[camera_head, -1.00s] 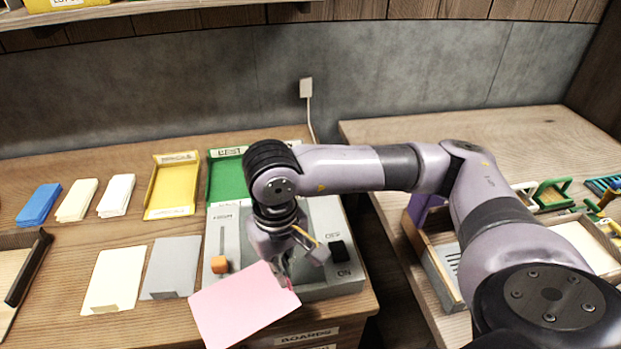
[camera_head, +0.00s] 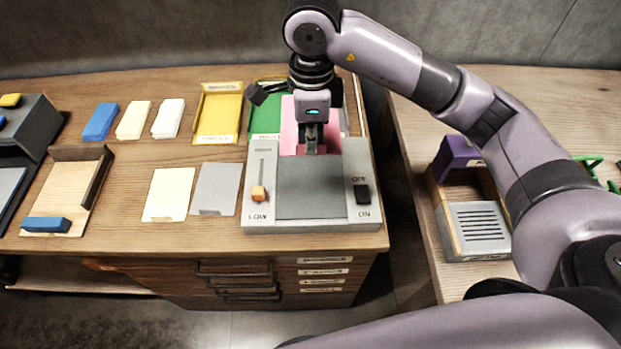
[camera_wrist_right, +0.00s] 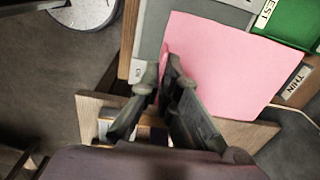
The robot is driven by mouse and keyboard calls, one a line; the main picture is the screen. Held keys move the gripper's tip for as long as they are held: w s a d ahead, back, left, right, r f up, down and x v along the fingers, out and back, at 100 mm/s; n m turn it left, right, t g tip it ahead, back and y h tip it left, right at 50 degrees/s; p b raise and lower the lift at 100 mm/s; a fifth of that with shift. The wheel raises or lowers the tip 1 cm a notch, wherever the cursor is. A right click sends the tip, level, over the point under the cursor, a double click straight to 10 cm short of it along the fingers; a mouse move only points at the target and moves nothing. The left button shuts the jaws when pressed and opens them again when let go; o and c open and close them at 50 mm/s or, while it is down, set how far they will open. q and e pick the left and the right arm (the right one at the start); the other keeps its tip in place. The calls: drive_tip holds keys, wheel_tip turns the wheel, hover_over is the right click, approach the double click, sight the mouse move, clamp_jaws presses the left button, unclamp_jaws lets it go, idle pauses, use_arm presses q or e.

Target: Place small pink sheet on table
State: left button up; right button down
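The small pink sheet (camera_head: 288,135) is in my right gripper (camera_head: 311,148), over the back part of the grey machine on the wooden table (camera_head: 125,205). The gripper hides part of the sheet in the head view. In the right wrist view the fingers (camera_wrist_right: 168,98) are closed on one edge of the pink sheet (camera_wrist_right: 225,70), and the rest of it spreads out beyond them. I cannot tell whether the sheet touches the machine. My left gripper is not in view.
The grey machine (camera_head: 310,200) has an orange slider and a black switch. Cream (camera_head: 170,195) and grey (camera_head: 215,190) sheets lie left of it. Yellow (camera_head: 217,112) and green (camera_head: 265,118) trays stand behind. A gap separates this table from the right-hand one.

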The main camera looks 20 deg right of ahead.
drive_tip(key=p, duration=0.4)
approach(311, 205)
wheel_tip(311, 205, down, 5)
drive_tip(key=shift+f, duration=0.35)
drive_tip(key=shift+f, duration=0.2)
drive_tip(key=c, duration=1.8)
unclamp_jaws()
drive_tip(key=shift+r, duration=0.15)
